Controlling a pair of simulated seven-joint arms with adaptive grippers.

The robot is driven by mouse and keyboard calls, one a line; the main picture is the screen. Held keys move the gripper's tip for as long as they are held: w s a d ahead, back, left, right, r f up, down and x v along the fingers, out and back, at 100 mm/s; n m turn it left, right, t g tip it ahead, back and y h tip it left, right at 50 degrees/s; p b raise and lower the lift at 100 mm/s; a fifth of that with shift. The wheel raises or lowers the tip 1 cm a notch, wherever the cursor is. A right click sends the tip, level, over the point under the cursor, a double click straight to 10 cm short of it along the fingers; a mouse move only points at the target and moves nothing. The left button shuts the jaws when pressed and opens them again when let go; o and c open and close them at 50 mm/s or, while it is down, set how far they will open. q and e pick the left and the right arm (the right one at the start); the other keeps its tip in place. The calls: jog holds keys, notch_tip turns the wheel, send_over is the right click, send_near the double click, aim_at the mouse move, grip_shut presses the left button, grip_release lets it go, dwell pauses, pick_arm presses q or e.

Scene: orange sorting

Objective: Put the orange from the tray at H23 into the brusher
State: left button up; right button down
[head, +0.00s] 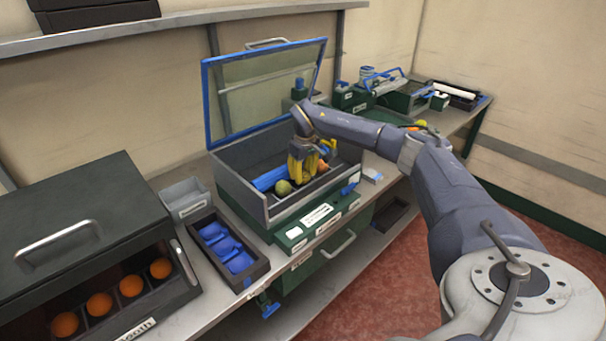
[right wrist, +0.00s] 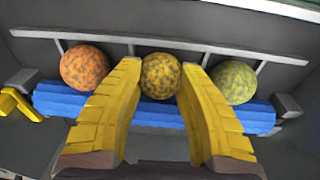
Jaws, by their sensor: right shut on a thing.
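The brusher (head: 242,196) is a grey box with a raised blue-framed lid and a blue roller inside. My right gripper (head: 303,178) reaches down into it with yellow fingers. In the right wrist view the gripper (right wrist: 161,85) is shut on a yellow-orange fruit (right wrist: 161,75), held over the blue roller (right wrist: 160,113). An orange fruit (right wrist: 85,67) is to its left and a greenish fruit (right wrist: 234,82) to its right. The greenish fruit also shows in the head view (head: 283,187). The H23 label cannot be read. My left gripper is not in view.
A dark cabinet (head: 75,215) with several oranges behind its front stands at the left. A tray of blue pieces (head: 213,222) and a grey bin (head: 183,193) lie between it and the brusher. The open lid (head: 262,92) stands behind.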

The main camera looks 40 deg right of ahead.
aim_at(304, 174)
jog(key=c, duration=0.9)
grip_release()
jog(key=r, duration=0.4)
jog(key=s+r, duration=0.1)
jog(key=r, duration=0.7)
jog(key=shift+s+a, duration=0.15)
jog(key=shift+a, duration=0.05)
